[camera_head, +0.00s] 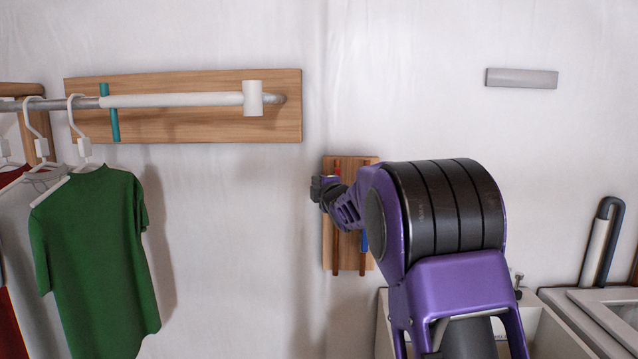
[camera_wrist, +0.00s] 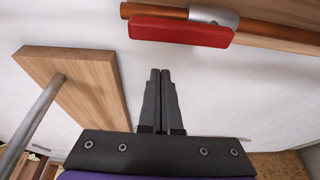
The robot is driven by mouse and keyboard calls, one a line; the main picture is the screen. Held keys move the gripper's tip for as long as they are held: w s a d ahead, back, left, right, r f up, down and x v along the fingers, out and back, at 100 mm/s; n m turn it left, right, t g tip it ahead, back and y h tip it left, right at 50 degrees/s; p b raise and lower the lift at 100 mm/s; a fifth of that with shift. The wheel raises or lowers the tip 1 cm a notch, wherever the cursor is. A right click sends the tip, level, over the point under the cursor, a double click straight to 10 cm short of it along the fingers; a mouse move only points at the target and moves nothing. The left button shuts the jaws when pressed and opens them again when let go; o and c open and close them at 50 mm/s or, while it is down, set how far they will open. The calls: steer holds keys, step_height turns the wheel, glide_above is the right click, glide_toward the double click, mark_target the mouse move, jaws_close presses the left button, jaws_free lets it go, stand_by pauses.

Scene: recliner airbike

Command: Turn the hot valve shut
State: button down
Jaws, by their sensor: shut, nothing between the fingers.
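The hot valve has a red lever (camera_wrist: 180,32) at the top of the wrist view. It lies roughly along a copper pipe (camera_wrist: 275,32), beside a silver valve body (camera_wrist: 205,16). In the head view, a bit of red (camera_head: 337,168) shows at the top of the left pipe on a small wooden board (camera_head: 350,262). My gripper (camera_head: 318,188) is beside that board's upper left, and my arm hides part of the board. In the wrist view, my gripper's fingers (camera_wrist: 160,73) are shut and empty, pointing toward the red lever with a visible gap.
A blue part (camera_head: 364,240) shows on the right pipe, partly behind my arm. A wooden wall board (camera_head: 200,125) with a clothes rail is up and left; it also shows in the wrist view (camera_wrist: 75,75). A green shirt (camera_head: 95,260) hangs there. A sink counter (camera_head: 590,310) is at right.

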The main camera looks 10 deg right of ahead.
steer(key=shift+s+d+r, duration=0.1)
steer(key=shift+s+d, duration=0.15)
steer(key=shift+d, duration=0.6)
steer(key=shift+s+d+r, duration=0.1)
steer(key=shift+s+d, duration=0.15)
steer(key=shift+d, duration=0.6)
steer(key=shift+w+d+f, duration=0.1)
steer(key=shift+m, duration=0.4)
